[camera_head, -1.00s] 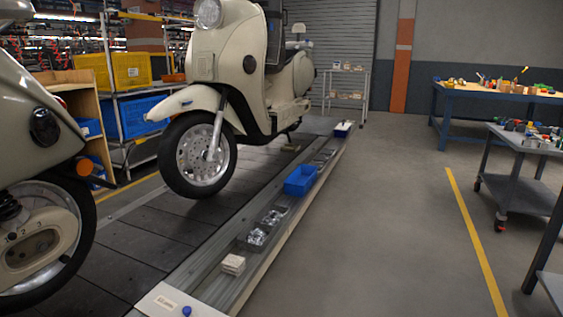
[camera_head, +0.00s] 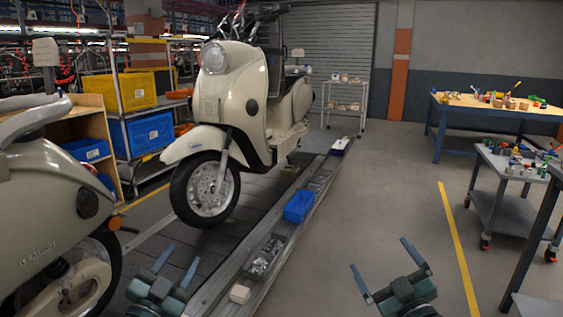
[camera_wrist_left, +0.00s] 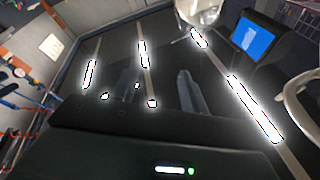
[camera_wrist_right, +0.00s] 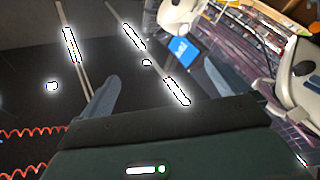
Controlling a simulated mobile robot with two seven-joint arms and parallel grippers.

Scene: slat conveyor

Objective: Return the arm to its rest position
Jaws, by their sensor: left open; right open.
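My left gripper (camera_head: 176,269) is in the lower part of the head view, in front of the slat conveyor. Its two fingers are spread with nothing between them. My right gripper (camera_head: 390,262) is at the lower middle right, over the grey floor. Its fingers are also wide apart and empty. In the left wrist view the fingers (camera_wrist_left: 158,88) stand apart with nothing held. In the right wrist view one finger (camera_wrist_right: 103,100) shows clearly and another (camera_wrist_right: 224,75) is on the right; nothing is between them.
Cream scooters stand on the conveyor (camera_head: 150,222), one near at left (camera_head: 45,210) and one farther (camera_head: 235,100). A side rail holds a blue bin (camera_head: 299,207) and parts tray (camera_head: 266,258). A grey cart (camera_head: 500,205) and blue workbench (camera_head: 480,108) are at right. Floor between is clear.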

